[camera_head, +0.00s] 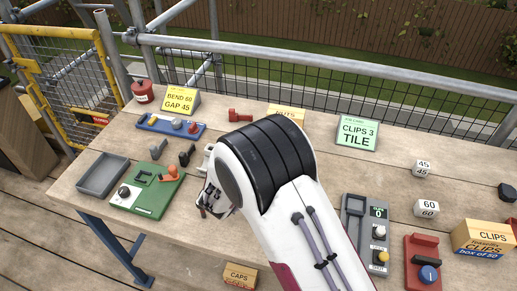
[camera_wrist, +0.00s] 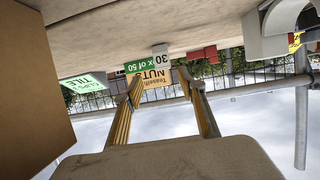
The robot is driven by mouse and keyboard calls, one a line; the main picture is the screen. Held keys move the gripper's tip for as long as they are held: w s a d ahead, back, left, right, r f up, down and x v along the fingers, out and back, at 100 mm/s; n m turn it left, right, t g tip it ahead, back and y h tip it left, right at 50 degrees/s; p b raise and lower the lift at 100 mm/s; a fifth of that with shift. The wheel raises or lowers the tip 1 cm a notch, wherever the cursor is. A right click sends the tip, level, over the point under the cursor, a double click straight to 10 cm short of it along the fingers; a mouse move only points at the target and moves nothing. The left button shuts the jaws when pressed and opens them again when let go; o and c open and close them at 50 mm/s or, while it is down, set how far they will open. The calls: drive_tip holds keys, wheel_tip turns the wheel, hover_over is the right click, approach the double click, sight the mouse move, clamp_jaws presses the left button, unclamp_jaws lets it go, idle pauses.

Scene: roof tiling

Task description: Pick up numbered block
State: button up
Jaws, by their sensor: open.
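In the head view, a white block marked 45 (camera_head: 422,168) and a white block marked 60 (camera_head: 427,208) sit on the right part of the wooden table. In the wrist view, which is upside down, a pale block marked 30 (camera_wrist: 161,56) stands on the table, in line with the gap between my fingers and in front of the nuts box (camera_wrist: 153,79). My arm hides this block in the head view. My gripper (camera_wrist: 162,86) is open, with nothing between its yellow fingers. In the head view my gripper (camera_head: 214,199) is mostly hidden by the wrist.
A grey control panel (camera_head: 356,230), a red device (camera_head: 424,270) and a clips box (camera_head: 484,240) stand at right. A brown surface (camera_wrist: 30,100) is close in the wrist view.

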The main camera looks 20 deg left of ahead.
drive_tip(key=shift+x, duration=1.25)
drive_tip(key=shift+f, duration=0.1)
drive_tip(key=shift+a+x, duration=0.2)
drive_tip(key=shift+x, duration=1.1)
drive_tip(key=shift+a+x, duration=0.15)
drive_tip(key=shift+x, duration=1.15)
drive_tip(key=shift+c, duration=0.3)
clamp_jaws()
